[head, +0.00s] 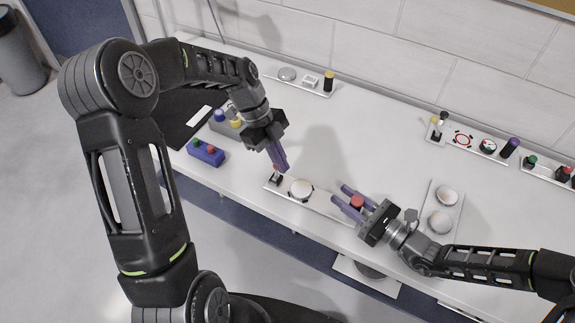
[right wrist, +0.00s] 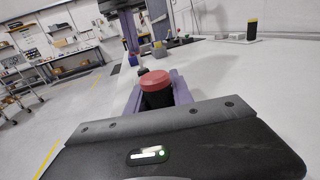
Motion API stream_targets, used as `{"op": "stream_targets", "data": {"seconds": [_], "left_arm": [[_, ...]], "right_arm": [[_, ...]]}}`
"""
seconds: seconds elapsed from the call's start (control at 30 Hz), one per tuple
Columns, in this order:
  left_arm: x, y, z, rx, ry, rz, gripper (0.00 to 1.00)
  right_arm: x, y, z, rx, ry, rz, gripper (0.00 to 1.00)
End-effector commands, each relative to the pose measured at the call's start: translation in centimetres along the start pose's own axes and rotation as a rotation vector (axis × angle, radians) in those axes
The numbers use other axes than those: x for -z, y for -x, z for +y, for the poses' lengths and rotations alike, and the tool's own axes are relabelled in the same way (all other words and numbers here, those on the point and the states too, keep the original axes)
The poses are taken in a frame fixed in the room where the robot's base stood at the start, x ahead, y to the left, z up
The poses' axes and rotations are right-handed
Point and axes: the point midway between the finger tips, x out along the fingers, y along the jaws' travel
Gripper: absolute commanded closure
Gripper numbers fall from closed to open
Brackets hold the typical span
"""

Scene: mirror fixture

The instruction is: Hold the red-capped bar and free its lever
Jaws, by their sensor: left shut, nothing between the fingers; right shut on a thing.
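The red-capped bar (head: 357,201) stands near the right end of a light fixture plate (head: 325,206) by the table's front edge. In the right wrist view, its red cap and black body (right wrist: 155,90) sit between my right fingers. My right gripper (head: 339,194) is shut on the bar, coming in from the right. The plate also carries a white round disc (head: 300,189) and, at its left end, a small dark lever part with a reddish tip (head: 276,177). My left gripper (head: 284,169) is shut and empty, pointing down right beside the lever; I cannot tell whether they touch.
A blue box with colored knobs (head: 206,153) and a grey box with a yellow knob (head: 225,123) are at left. A plate with two white round pieces (head: 443,208) lies near my right arm. More fixture plates (head: 468,142) line the back. The middle of the table is clear.

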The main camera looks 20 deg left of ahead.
Motion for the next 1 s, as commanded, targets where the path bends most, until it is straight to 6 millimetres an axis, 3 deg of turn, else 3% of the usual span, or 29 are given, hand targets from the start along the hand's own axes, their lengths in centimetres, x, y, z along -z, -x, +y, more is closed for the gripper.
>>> {"op": "stream_targets", "data": {"seconds": [0.1, 0.33, 1.0], "left_arm": [[-1.1, 0.6, 0.2, 0.021, 0.0, 0.092, 1.0], [-2.3, 1.4, 0.5, 0.023, -0.008, 0.103, 1.0], [-1.6, 2.7, 0.4, 0.022, -0.009, 0.1, 1.0]], "right_arm": [[-0.1, 0.0, 0.0, 0.0, 0.001, -0.001, 1.0], [0.0, 0.0, 0.0, 0.0, 0.001, -0.001, 1.0], [0.0, 0.0, 0.0, -0.001, 0.0, -0.001, 1.0]]}}
